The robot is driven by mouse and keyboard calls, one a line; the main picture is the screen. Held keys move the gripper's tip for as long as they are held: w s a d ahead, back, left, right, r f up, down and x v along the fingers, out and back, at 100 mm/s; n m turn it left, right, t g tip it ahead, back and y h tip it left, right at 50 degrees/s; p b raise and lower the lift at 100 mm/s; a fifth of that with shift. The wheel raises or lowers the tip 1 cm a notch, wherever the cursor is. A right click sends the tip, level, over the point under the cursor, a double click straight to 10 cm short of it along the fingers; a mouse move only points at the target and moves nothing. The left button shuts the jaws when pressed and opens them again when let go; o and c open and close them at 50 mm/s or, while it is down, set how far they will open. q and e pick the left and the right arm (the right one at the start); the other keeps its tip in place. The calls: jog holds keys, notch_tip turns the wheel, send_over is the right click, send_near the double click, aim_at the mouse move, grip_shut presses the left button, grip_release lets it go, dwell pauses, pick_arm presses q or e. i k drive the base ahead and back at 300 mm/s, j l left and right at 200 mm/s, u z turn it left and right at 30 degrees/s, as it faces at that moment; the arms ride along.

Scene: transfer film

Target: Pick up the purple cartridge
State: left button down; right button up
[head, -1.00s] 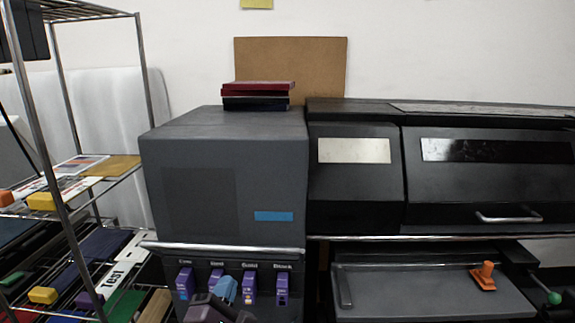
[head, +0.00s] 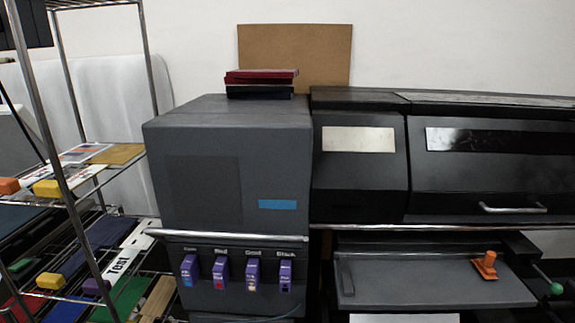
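Several purple cartridges stand upright in a row of slots in the lower front of the grey printer unit (head: 205,190). They are a first cartridge (head: 190,270) at the left, a second (head: 220,272) beside it, a third (head: 252,275), and one under the "Black" label (head: 285,275). All are seated in the panel (head: 235,298). Neither of my grippers is in view, so whether either holds anything does not show.
A wire shelf rack (head: 75,215) with yellow and orange blocks and flat sheets stands at the left. A metal bar (head: 230,234) runs above the cartridges. At the right, a grey tray (head: 420,280) juts out with an orange clamp (head: 485,265) on it.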

aim_at(253, 272)
jog(key=i+j+u, duration=0.15)
jog(key=j+u, duration=0.2)
jog(key=u, duration=0.15)
jog(key=i+j+u, duration=0.2)
jog(key=j+u, duration=0.15)
jog(key=u, duration=0.15)
